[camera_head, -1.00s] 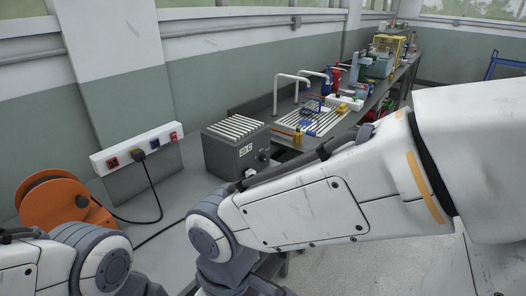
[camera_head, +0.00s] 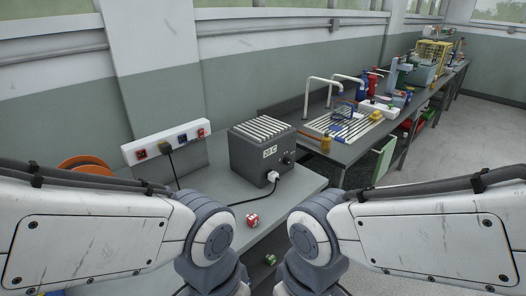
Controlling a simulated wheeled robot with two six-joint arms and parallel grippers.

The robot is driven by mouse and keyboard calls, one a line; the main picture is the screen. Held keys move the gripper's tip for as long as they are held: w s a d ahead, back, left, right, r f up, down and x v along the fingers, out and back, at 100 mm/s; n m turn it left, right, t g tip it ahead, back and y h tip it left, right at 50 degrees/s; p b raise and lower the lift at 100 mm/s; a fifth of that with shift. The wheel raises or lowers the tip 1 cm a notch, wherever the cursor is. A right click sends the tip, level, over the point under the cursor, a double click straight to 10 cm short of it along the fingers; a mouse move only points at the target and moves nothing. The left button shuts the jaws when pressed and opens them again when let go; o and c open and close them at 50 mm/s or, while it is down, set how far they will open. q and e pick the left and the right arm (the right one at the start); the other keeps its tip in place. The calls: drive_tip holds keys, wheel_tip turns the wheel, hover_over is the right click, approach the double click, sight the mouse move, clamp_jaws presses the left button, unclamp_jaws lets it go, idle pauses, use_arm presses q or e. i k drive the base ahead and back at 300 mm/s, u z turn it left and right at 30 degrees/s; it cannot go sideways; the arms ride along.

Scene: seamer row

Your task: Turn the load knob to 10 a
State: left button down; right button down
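A dark grey box with a white slatted top (camera_head: 262,150) stands on the near bench, with a small white label on its front that I cannot read surely. A dark round knob (camera_head: 288,159) is on the right part of its front face. A white plug (camera_head: 272,176) sits low on the same face, with a black cable from it. The knob's pointer setting is too small to read. Both my arms reach in from the sides, and their grippers are out of view below the frame.
An orange cable reel (camera_head: 85,164) is partly hidden behind my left arm. A red-and-white item (camera_head: 252,220) lies on the bench before the box. A second bench with pipes and tools stands beyond.

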sight(288, 161)
drive_tip(key=k, duration=0.5)
drive_tip(key=z, duration=1.6)
drive_tip(key=i, duration=1.15)
drive_tip(key=u, duration=2.4)
